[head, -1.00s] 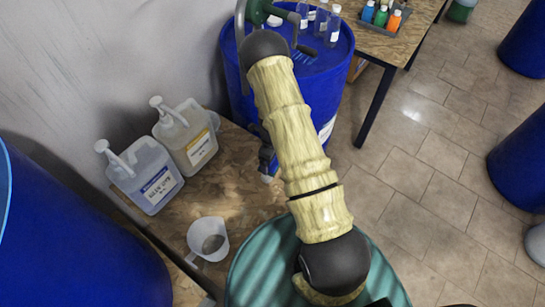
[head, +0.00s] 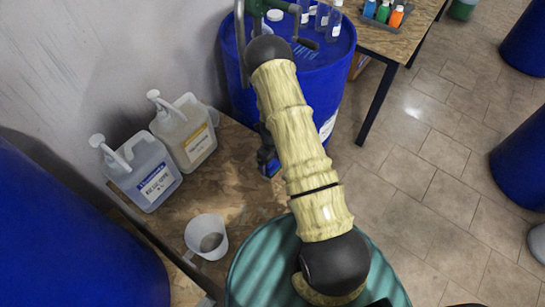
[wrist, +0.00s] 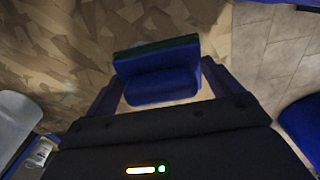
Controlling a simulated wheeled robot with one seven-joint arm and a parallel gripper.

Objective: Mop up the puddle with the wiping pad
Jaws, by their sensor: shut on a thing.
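The wiping pad (wrist: 160,75) is a blue block with a dark green edge. In the wrist view it sits between the two fingers of my gripper (wrist: 160,88), which is shut on it. In the head view my gripper (head: 266,148) is a small dark shape beside the arm, over the wooden board (head: 240,195); the pad there is mostly hidden. I cannot make out a clear puddle outline. The board shows paler, shiny patches in both views, and I cannot tell whether they are liquid. Whether the pad touches the board is unclear.
Two pump jugs (head: 143,172) (head: 186,133) stand along the wall, with a clear measuring jug (head: 206,237) nearer. A blue drum (head: 310,70) stands behind the board, and a teal drum top (head: 270,262) is in front. Tiled floor (head: 420,170) lies open to the right.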

